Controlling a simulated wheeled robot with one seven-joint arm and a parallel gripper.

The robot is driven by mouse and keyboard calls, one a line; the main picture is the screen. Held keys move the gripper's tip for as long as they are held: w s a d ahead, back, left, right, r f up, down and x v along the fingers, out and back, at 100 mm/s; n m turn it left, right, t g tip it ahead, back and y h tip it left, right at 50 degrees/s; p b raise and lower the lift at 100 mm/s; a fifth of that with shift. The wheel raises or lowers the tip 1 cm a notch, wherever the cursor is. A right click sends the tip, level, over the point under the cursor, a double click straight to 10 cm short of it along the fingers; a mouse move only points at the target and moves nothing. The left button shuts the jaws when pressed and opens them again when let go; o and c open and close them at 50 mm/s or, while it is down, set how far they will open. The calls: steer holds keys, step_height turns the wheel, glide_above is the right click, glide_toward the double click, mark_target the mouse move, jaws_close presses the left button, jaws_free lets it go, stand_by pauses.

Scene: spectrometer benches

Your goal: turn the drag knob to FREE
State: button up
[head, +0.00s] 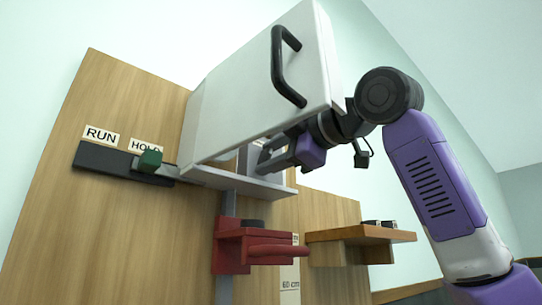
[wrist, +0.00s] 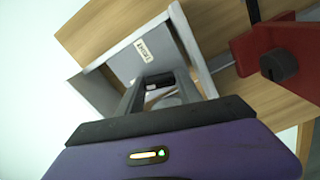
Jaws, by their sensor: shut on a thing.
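My gripper (head: 272,157) reaches under a white housing with a black handle, into its open grey compartment. In the wrist view my gripper (wrist: 160,90) has its two fingers on either side of a small dark part (wrist: 158,79), which looks like a knob, and is shut on it. A small label (wrist: 144,50) is on the compartment's back wall; its text is too small to read surely. The fingers hide part of the dark part, and I cannot tell its turned position. In the head view the compartment wall hides it.
A red carriage (head: 232,246) with a black knob (wrist: 278,65) is beside the compartment. The white housing (head: 255,85) hangs close over my gripper. A wooden shelf (head: 360,235) is at right.

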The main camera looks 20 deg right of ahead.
steer(key=shift+n, duration=1.7)
steer(key=shift+f, duration=0.1)
steer(key=o, duration=1.4)
steer(key=b+v, duration=0.3)
steer(key=v, duration=0.5)
